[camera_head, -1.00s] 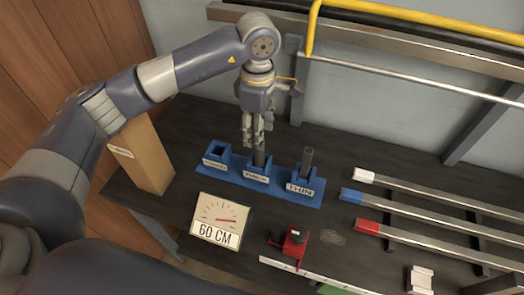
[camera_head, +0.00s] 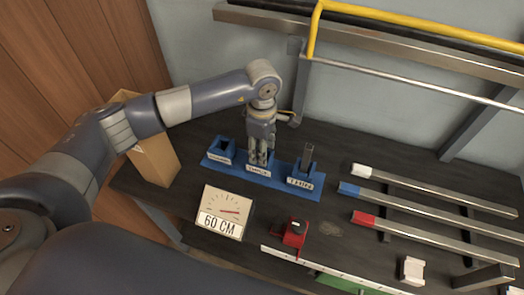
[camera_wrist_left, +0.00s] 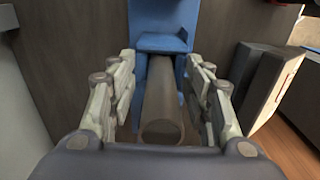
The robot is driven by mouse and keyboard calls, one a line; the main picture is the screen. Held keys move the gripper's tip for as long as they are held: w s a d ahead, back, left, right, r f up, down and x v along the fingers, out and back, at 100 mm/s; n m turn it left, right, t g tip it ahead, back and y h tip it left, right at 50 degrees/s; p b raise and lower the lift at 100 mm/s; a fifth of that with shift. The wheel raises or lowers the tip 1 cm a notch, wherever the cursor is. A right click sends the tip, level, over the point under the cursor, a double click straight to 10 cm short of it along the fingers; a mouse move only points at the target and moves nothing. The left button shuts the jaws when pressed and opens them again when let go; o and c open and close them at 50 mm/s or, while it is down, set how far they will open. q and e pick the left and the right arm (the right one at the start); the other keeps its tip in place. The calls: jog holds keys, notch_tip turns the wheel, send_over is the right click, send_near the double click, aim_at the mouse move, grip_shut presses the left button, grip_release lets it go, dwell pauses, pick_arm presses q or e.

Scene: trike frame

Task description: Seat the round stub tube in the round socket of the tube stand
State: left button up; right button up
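The blue tube stand (camera_head: 231,172) lies on the dark bench with three labelled sockets in a row. Its left socket (camera_head: 222,149) looks empty. A dark tube (camera_wrist_left: 163,105) with a round end stands in the middle socket, and a thinner grey tube (camera_head: 306,157) stands upright in the right one. I cannot tell for certain which is the round stub tube. My left gripper (camera_head: 259,160) points down over the middle socket. In the left wrist view its open fingers are on both sides of the dark tube, with small gaps. My right gripper is out of view.
A cardboard box (camera_head: 154,158) stands left of the stand. A 60 CM dial sign (camera_head: 222,212) and a red device (camera_head: 293,233) are in front. Capped bars (camera_head: 430,213) lie on the right. A yellow tube (camera_head: 313,40) and rails are behind.

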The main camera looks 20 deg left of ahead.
pick_arm(q)
jog(key=c, duration=0.9)
jog(key=shift+r, duration=0.1)
grip_shut()
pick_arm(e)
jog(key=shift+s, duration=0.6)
